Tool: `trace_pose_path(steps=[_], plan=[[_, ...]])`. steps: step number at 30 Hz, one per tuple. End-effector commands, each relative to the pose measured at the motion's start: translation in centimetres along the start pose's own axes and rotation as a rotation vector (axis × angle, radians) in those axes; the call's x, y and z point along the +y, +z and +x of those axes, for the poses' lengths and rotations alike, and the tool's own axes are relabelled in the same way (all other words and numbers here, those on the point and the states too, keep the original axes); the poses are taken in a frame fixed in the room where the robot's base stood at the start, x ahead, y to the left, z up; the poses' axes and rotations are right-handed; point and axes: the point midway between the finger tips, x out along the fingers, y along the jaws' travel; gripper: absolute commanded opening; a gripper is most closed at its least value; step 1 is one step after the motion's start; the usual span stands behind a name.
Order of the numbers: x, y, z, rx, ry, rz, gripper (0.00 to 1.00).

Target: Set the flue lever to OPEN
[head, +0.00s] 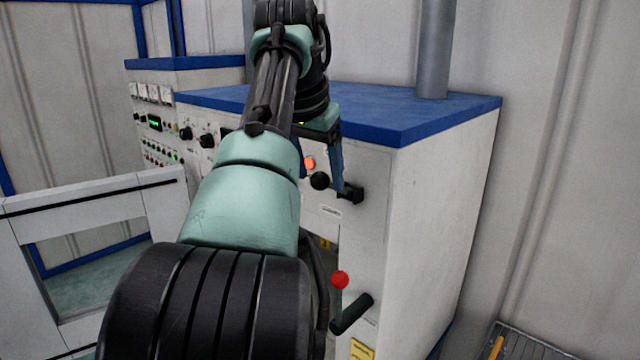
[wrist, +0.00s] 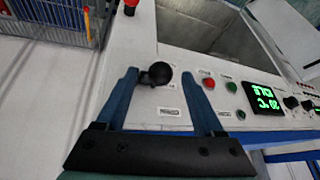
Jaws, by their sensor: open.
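A lever with a round black knob (head: 320,181) sticks out of the front panel of the white cabinet, its dark mount (head: 350,194) to the right of the knob. I take it for the flue lever; the small label below it is too blurred to read. In the wrist view the knob (wrist: 160,73) shows between the fingertips of my gripper (wrist: 160,76). My gripper (head: 322,178) is open, its blue fingers on either side of the knob. I cannot tell whether either finger touches it.
Below on the cabinet are a red knob (head: 340,280) and a black handle (head: 351,314). A red button (wrist: 208,82) and a green digital display (wrist: 263,98) sit on the panel beside the lever. A white frame (head: 95,200) stands at the left.

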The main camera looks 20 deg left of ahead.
Motion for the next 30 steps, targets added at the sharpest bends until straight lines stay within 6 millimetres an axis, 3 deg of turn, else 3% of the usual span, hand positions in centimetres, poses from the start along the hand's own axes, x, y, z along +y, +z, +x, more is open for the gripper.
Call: trace_pose_path(steps=[9, 13, 19, 30], plan=[[0.0, -0.1, -7.2, 0.004, -0.002, 0.000, 0.70], [0.0, -0.1, -9.1, 0.002, -0.002, 0.000, 0.70], [0.0, 0.0, -10.4, 0.001, -0.001, 0.000, 0.70], [0.0, 0.0, -10.4, 0.001, -0.001, 0.000, 0.70]])
